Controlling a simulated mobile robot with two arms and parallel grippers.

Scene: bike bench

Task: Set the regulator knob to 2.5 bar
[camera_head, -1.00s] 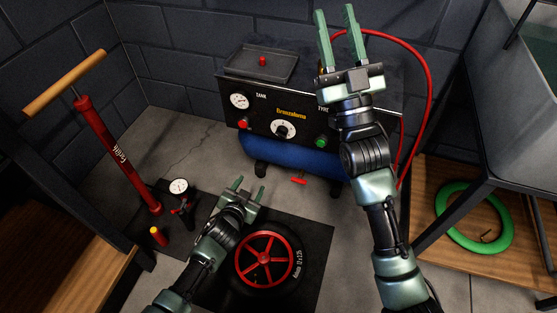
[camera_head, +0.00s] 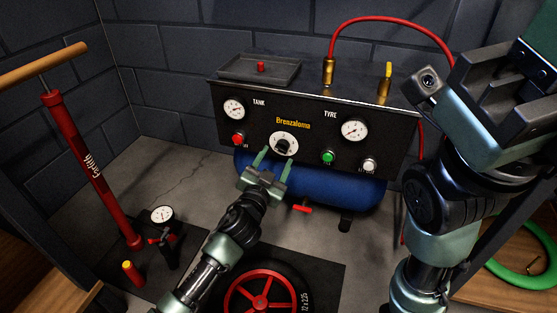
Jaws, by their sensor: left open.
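The regulator knob (camera_head: 283,145) is a black knob on a round white dial, low in the middle of the compressor's black panel (camera_head: 310,109). Its scale marks are too small to read. My left gripper (camera_head: 276,156) is open and empty, its green fingers pointing up just below the dial. The fingertips look near the dial's lower edge; I cannot tell if they touch. The tank gauge (camera_head: 234,108) and the tyre gauge (camera_head: 354,130) sit on either side. My right arm stands large at the right; its fingers are outside the picture.
A red button (camera_head: 238,139), green button (camera_head: 328,157) and white button (camera_head: 369,165) sit on the panel. The blue tank (camera_head: 330,187) is underneath. A red hose (camera_head: 390,20) arches above. The red pump (camera_head: 88,160) stands left; the wheel (camera_head: 262,297) lies in front.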

